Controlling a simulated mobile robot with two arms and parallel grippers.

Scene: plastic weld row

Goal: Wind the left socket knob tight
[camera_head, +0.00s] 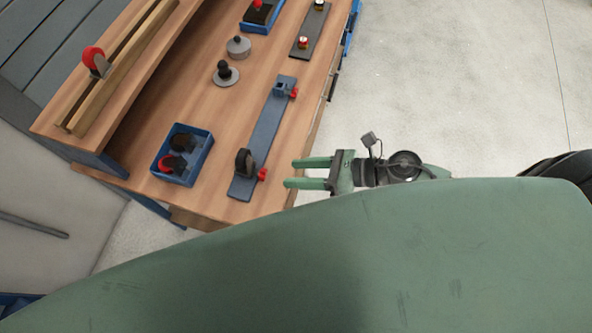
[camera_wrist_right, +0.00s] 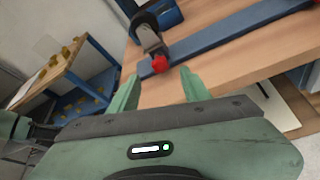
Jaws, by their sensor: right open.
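A blue bar (camera_head: 268,130) lies on the wooden workbench with a socket at each end. The socket at its lower left end holds an upright dark disc (camera_head: 244,162) and has a red knob (camera_head: 262,174) on its side. The other socket has a red knob (camera_head: 293,93) too. My right gripper (camera_head: 288,173) is open and empty, its two green fingers pointing at the lower left knob with a gap between. In the right wrist view this knob (camera_wrist_right: 159,63) shows just beyond and between the fingertips (camera_wrist_right: 158,78). My left gripper is not in view.
A blue bin (camera_head: 207,162) with dark and red-handled parts stands left of the bar. Two grey round pieces (camera_head: 238,46) (camera_head: 226,77) stand behind it. A dark plate (camera_head: 312,28) lies farther back. A wooden shelf (camera_head: 107,75) rises at left. Floor is clear at right.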

